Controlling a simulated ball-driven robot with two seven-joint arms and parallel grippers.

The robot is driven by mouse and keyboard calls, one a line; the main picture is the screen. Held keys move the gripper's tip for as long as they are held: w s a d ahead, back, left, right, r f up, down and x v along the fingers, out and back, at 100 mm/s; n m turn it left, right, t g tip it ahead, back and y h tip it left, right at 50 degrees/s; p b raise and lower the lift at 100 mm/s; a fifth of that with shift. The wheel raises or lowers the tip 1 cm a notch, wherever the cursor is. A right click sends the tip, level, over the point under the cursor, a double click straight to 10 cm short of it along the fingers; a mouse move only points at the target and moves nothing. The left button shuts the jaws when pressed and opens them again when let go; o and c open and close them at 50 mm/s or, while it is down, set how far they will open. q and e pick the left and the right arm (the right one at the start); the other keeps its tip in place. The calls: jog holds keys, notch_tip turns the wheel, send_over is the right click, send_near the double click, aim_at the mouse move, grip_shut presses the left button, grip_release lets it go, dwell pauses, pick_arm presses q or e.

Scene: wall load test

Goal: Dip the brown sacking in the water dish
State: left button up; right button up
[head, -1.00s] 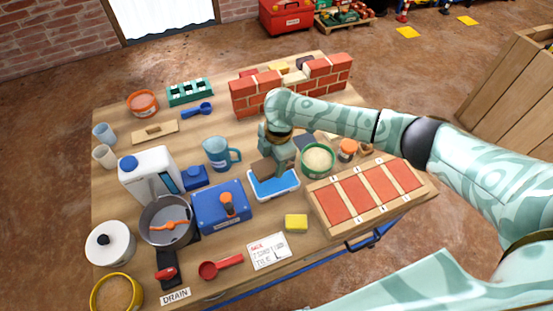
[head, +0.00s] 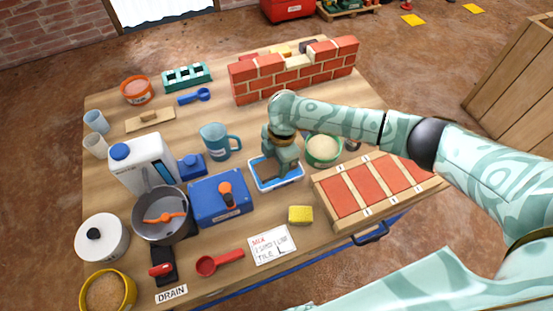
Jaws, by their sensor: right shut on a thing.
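The water dish (head: 284,183), a shallow blue tray with a white rim, sits near the middle of the table. My right gripper (head: 279,160) points down over its back part and is shut on the brown sacking (head: 269,168). The sacking is a small dark brown piece inside the dish's outline, low at the water. The gripper hides part of it, and I cannot tell how deep it sits. My left gripper is not in view.
Close by stand a green tub of pale powder (head: 323,150), a blue box (head: 220,199), a blue jug (head: 217,141), a yellow sponge (head: 300,215) and a tray of red bricks (head: 345,196). A brick wall (head: 295,75) stands behind. Bare tabletop lies around the sponge.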

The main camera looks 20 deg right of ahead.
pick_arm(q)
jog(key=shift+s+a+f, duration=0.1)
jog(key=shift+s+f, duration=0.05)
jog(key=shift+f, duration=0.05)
pick_arm(e)
jog(key=shift+f, duration=0.6)
dwell(0.7)
dwell(0.4)
jog(key=o, duration=1)
pick_arm(q)
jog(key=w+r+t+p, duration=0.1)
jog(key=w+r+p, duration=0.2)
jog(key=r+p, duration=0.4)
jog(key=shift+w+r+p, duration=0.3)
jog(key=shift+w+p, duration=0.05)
jog(key=shift+p, duration=0.15)
pick_arm(e)
jog(key=r, duration=0.5)
jog(key=d+r, duration=0.1)
jog(key=r, duration=0.4)
jog(key=d+r, duration=0.1)
jog(key=r, duration=0.5)
jog(key=shift+w+r, duration=0.1)
jog(key=shift+w, duration=0.05)
